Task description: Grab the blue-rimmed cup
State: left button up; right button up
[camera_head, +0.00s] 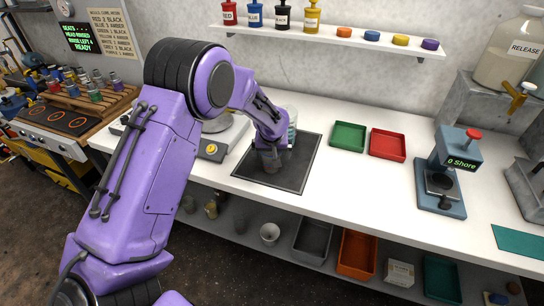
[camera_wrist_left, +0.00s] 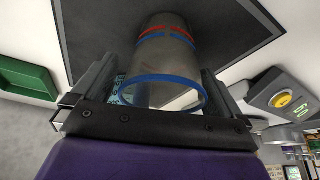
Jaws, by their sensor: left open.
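The blue-rimmed cup (camera_wrist_left: 165,62) is grey and translucent, with red and blue bands, in the left wrist view. It stands on the dark square mat (camera_head: 297,180), and its lower part shows in the head view (camera_head: 270,160) beneath my gripper. My left gripper (camera_wrist_left: 160,78) is open, with one finger on each side of the cup near its blue rim. I cannot tell whether either finger touches it. In the head view the gripper (camera_head: 271,146) hides most of the cup. My right gripper is not in view.
A whitish container (camera_head: 291,114) stands close behind the gripper. Green (camera_head: 348,137) and red (camera_head: 388,145) trays lie to the right. A shelf (camera_head: 330,35) with bottles hangs above.

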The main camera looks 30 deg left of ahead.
pick_arm(q)
jog(key=shift+a+f, duration=0.2)
jog(key=shift+f, duration=0.1)
jog(key=shift+d+r, duration=0.1)
jog(key=c, duration=0.9)
jog(key=shift+c, duration=0.2)
